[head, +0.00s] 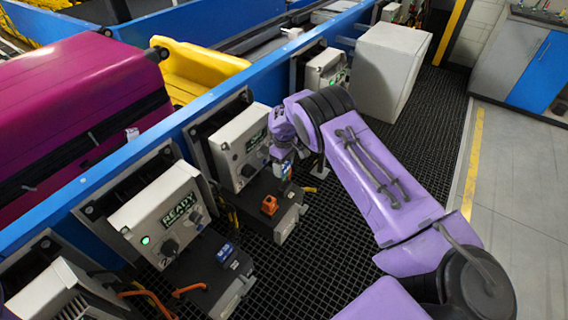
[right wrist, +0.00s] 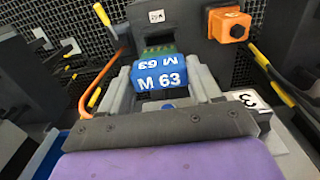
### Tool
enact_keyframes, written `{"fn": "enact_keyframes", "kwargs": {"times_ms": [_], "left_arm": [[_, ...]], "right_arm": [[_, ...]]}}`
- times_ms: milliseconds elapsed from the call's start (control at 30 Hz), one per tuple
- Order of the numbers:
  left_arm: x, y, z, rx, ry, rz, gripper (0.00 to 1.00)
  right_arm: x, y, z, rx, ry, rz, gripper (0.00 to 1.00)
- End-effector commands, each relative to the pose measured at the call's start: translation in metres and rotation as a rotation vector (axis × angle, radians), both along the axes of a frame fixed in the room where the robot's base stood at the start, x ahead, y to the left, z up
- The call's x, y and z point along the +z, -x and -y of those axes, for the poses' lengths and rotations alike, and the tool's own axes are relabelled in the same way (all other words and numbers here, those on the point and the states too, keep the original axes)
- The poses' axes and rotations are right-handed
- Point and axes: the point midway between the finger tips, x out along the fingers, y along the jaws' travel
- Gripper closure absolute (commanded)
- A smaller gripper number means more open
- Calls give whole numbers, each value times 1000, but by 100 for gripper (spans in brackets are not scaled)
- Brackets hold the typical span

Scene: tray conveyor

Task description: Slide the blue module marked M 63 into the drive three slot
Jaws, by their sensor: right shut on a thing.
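The blue module marked M 63 (right wrist: 160,76) sits between the grey fingers of my right gripper (right wrist: 164,88) in the right wrist view. Its green, striped end (right wrist: 159,47) faces a dark grey drive housing (right wrist: 183,30); I cannot tell whether that end touches or enters it. A white tag reading 3 (right wrist: 246,99) lies right of the fingers. In the head view my right gripper (head: 284,158) is over the dark unit below the second control box (head: 240,145), with a bit of the blue module (head: 287,171) showing under it. My left gripper is out of view.
An orange connector (right wrist: 229,25) sits right of the module; it shows in the head view too (head: 269,205). A box reading READY (head: 160,215) with a green light stands left. A magenta suitcase (head: 80,100) lies behind the blue rail (head: 185,120).

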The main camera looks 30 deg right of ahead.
Motion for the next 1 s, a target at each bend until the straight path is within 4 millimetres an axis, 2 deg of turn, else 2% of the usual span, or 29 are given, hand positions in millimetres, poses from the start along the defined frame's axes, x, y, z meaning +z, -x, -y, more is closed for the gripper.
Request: {"fn": "enact_keyframes", "kwargs": {"times_ms": [33, 233, 1000], "left_arm": [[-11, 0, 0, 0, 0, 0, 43], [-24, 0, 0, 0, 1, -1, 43], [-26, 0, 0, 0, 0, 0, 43]], "right_arm": [[-12, 0, 0, -1, 0, 0, 68], [-28, 0, 0, -1, -2, 1, 68], [-28, 0, 0, -1, 0, 1, 68]]}}
